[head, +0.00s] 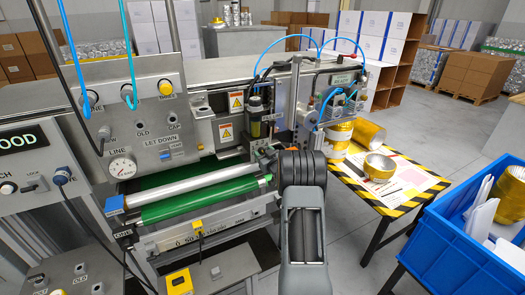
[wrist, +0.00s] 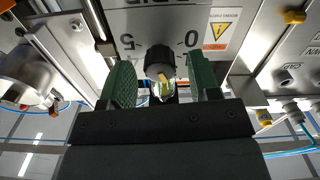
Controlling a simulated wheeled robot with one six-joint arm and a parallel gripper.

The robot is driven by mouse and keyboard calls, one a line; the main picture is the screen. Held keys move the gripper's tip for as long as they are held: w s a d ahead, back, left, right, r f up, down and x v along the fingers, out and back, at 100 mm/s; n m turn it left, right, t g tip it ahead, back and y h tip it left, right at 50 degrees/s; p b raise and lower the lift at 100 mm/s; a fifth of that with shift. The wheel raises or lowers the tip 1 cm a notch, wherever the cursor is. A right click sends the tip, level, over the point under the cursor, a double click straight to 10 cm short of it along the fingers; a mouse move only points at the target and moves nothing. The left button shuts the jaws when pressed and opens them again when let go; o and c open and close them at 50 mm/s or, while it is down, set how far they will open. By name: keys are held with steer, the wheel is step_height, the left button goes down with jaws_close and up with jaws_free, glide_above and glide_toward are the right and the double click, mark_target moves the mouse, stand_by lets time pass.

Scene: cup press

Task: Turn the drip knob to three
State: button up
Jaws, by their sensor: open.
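In the wrist view, the drip knob (wrist: 159,61) is a dark round knob on a grey panel, with a small yellow-orange mark on its lower side. Upside-down lettering and digits are printed around it, including a 0 at its right. My gripper (wrist: 160,72) is open, with one green finger pad on each side of the knob. Gaps show between the knob and both pads, so it is around the knob without gripping it. In the head view, my dark arm end covers the area in front of the machine, and I cannot make out the knob there.
In the wrist view, a yellow warning label (wrist: 220,29) is right of the knob, and a shiny metal cylinder (wrist: 28,72) is at the left. In the head view, a green roller (head: 190,202) lies left of my arm. A striped table (head: 437,184) and a blue crate (head: 445,236) stand right.

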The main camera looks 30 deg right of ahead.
steer(key=shift+w+d, duration=0.1)
steer(key=shift+w, duration=0.65)
steer(key=shift+c, duration=0.3)
steer(key=c, duration=0.9)
steer(key=shift+o, duration=0.2)
steer(key=shift+m, duration=0.3)
